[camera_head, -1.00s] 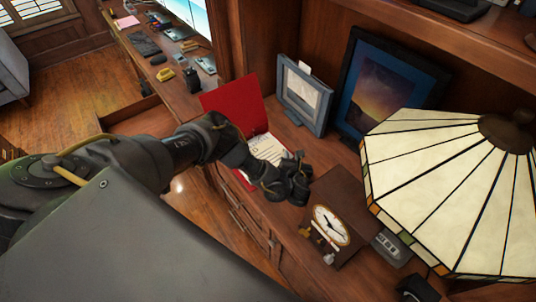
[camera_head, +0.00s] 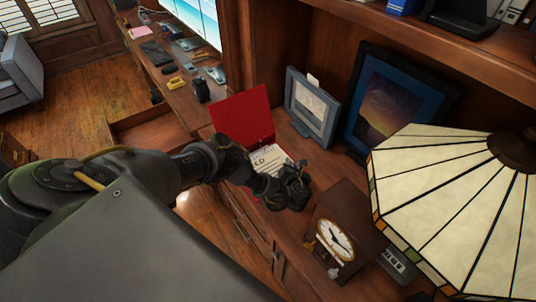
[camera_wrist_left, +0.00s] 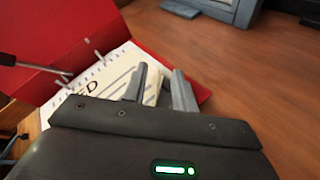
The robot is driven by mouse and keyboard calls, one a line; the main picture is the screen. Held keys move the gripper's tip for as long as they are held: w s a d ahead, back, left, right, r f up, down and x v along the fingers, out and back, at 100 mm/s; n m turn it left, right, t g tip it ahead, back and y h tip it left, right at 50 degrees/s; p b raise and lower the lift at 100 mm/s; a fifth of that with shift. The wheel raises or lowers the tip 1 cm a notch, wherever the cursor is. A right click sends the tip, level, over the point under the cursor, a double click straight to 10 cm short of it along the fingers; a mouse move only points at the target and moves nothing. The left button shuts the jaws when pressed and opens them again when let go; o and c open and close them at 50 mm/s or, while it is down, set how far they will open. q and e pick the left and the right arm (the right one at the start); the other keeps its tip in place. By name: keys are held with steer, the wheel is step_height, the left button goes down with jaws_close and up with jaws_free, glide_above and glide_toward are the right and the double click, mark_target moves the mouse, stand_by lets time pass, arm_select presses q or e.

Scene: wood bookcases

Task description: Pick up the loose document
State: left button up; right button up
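A white printed document (camera_head: 272,159) lies in an open red binder (camera_head: 243,113) on the wooden desk. My right gripper is not in view.
A clock (camera_head: 336,240) stands close to the right of my left gripper, with a stained-glass lamp (camera_head: 450,200) beyond it. A small picture frame (camera_head: 312,106) and a larger one (camera_head: 393,105) stand behind. Bare desk top lies right of the binder.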

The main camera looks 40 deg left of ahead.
arm_select(q)
steer(key=shift+w+a+f, duration=0.25)
steer(key=shift+w+a, duration=0.05)
steer(key=shift+w, duration=0.1)
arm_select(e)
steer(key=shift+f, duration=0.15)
arm_select(q)
steer(key=shift+f, duration=0.1)
jaws_close()
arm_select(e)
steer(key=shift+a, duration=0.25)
arm_select(q)
steer(key=shift+w, duration=0.1)
